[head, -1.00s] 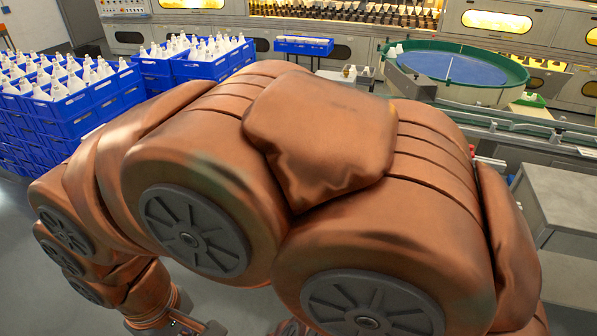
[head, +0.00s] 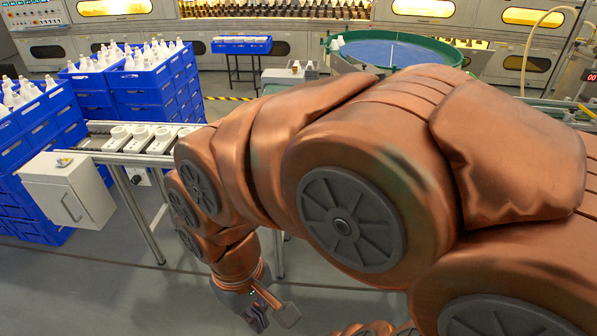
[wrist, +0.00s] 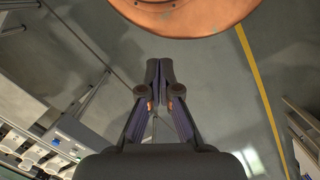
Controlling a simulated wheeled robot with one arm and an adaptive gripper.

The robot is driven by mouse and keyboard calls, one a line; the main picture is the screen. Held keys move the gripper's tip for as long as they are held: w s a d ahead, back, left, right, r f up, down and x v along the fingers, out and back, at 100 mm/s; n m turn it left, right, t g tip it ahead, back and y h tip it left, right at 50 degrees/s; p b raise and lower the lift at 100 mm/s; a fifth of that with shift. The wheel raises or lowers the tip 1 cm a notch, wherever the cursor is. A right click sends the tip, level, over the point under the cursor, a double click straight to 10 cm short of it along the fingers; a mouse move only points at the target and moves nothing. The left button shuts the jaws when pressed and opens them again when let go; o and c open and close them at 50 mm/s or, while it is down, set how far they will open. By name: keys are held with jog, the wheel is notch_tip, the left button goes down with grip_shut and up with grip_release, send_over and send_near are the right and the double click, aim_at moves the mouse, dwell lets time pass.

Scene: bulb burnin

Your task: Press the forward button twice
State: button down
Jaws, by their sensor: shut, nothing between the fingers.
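I cannot make out a forward button in any view. A white box (head: 68,192) with a handle-like outline on its front stands at the left end of a conveyor in the head view. A small yellowish part (head: 64,162) sits on its top; I cannot tell what it is. My gripper (head: 273,318) hangs low over the floor at the bottom of the head view, to the right of the box and well apart from it. In the wrist view my gripper (wrist: 159,66) is shut and empty, with bare floor beyond its fingertips.
The conveyor (head: 100,141) carries several white holders. Blue crates (head: 130,82) of white bottles are stacked at the left. A green-rimmed turntable (head: 390,55) and machines stand at the back. Grey floor (head: 120,290) is free at the front left.

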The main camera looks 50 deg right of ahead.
dwell(0.3)
jog(key=w+m+t+y+b, duration=0.2)
jog(key=w+t, duration=0.1)
jog(key=w, duration=1.2)
jog(key=w+d+f+m+t+b, duration=0.1)
jog(key=w+d+m+t, duration=0.1)
jog(key=w+d, duration=0.4)
jog(key=w+d+f+m+t, duration=0.15)
jog(key=w+d, duration=0.25)
jog(key=w, duration=0.5)
jog(key=w+d+m+t+h+b, duration=0.1)
jog(key=w+d, duration=0.2)
jog(key=d, duration=0.3)
jog(key=w+d+f+m+t, duration=0.1)
jog(key=w+d+m, duration=0.1)
jog(key=d, duration=0.3)
jog(key=w+d+m+t+h+b, duration=0.1)
jog(key=w+d, duration=0.2)
jog(key=d, duration=0.3)
jog(key=d+f+m+h, duration=0.3)
jog(key=d, duration=1.4)
jog(key=shift+d+t+b, duration=0.15)
jog(key=shift+t+b, duration=0.2)
jog(key=shift+t, duration=0.1)
jog(key=shift+s+f+m, duration=0.1)
jog(key=shift+f+m, duration=0.1)
jog(key=shift+m, duration=0.05)
